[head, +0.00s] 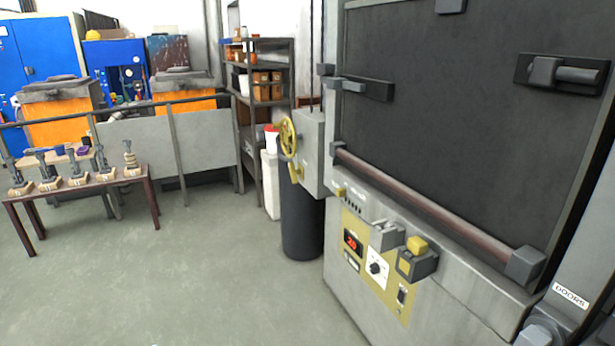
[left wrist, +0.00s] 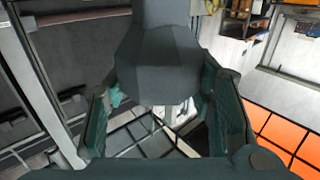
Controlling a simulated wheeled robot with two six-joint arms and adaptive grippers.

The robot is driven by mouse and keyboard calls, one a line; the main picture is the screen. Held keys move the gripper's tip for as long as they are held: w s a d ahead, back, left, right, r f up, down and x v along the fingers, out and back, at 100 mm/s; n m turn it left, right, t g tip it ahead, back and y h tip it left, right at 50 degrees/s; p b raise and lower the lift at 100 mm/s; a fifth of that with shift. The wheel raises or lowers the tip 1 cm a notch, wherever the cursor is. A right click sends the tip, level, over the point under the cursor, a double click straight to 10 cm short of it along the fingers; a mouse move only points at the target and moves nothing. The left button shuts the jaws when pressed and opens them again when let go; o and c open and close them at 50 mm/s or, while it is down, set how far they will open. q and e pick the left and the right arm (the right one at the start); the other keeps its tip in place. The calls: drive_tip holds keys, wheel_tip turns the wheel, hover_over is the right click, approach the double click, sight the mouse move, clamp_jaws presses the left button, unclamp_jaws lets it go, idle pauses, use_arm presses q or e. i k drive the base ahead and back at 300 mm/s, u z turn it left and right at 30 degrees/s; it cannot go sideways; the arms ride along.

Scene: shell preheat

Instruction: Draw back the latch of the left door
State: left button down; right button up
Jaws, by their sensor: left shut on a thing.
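A large dark door panel (head: 450,120) fills the right of the head view. It carries a dark latch-like bar with a grey end (head: 368,88) at its left and a grey handle on a dark plate (head: 563,73) at its right. No gripper is near either one in this view. In the left wrist view my left gripper (left wrist: 160,95) is shut on a dark grey faceted piece (left wrist: 158,65) between its dark green fingers. The piece hides what lies behind it, and I cannot tell whether it is the latch's handle. My right gripper is in neither view.
A reddish-brown rail (head: 425,205) runs below the panel, above a control box (head: 375,262). A yellow handwheel (head: 288,137) and a black drum (head: 301,220) stand to the left. A tool bench (head: 95,188) is at far left. The floor between is clear.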

sight(332, 83)
drive_tip(key=u, duration=0.95)
drive_tip(key=i, duration=1.45)
drive_tip(key=u, duration=0.45)
drive_tip(key=i, duration=1.35)
drive_tip(key=z, duration=1.1)
drive_tip(key=i, duration=0.7)
drive_tip(key=z, duration=0.85)
